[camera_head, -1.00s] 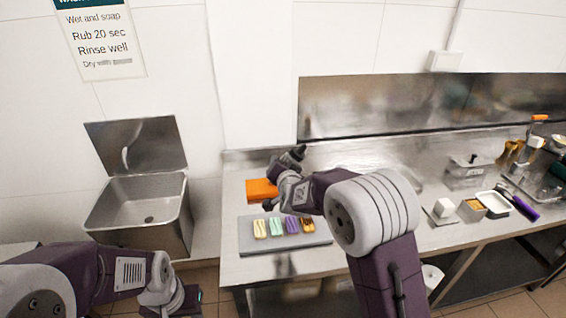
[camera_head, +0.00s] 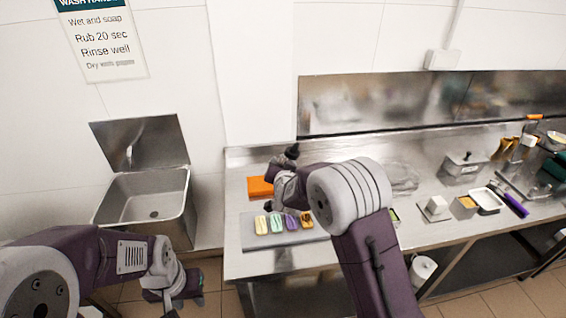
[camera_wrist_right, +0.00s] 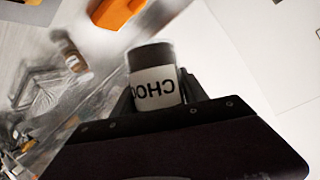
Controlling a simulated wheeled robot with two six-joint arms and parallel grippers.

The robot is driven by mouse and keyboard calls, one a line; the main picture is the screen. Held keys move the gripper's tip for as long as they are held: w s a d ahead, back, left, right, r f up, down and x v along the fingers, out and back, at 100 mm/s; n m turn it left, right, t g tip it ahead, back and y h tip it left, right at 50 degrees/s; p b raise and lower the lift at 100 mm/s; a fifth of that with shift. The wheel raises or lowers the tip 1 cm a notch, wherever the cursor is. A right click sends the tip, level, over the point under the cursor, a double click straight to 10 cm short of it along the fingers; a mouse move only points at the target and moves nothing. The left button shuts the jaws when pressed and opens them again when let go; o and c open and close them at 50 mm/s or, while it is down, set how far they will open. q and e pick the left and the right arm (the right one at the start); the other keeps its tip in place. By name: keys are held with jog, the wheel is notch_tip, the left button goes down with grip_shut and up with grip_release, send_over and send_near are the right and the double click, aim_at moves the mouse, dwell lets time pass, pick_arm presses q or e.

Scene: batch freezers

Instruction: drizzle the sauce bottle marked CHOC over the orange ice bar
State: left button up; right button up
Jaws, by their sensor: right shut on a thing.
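The sauce bottle marked CHOC (camera_wrist_right: 154,80) is dark with a white label and sits between the fingers of my right gripper (camera_wrist_right: 157,96) in the right wrist view. In the head view its dark tip (camera_head: 292,151) shows above my right gripper (camera_head: 280,175), which is partly hidden by its own wrist. The orange ice bar (camera_head: 306,220) is rightmost in a row with yellow, mint and purple bars on a grey tray (camera_head: 262,241). Dark brown marks show on it. The bottle is held above and behind the tray. My left gripper (camera_head: 178,294) is low at the left, away from the counter; its fingers are unclear.
An orange block (camera_head: 260,188) lies on the steel counter behind the tray. A sink (camera_head: 146,200) is at the left. White and yellow containers (camera_head: 465,204) and a purple-handled tool (camera_head: 515,205) stand to the right. My right arm crosses over the counter's middle.

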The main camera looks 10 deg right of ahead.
jog(key=shift+r+n+h+p, duration=0.8)
jog(key=shift+n+p, duration=0.5)
jog(key=shift+p, duration=3)
jog(key=shift+f+g+p, duration=0.15)
jog(key=shift+g+p, duration=0.15)
jog(key=shift+p, duration=0.05)
jog(key=s+a+b, duration=0.2)
jog(key=s+b, duration=0.6)
jog(key=s, duration=0.7)
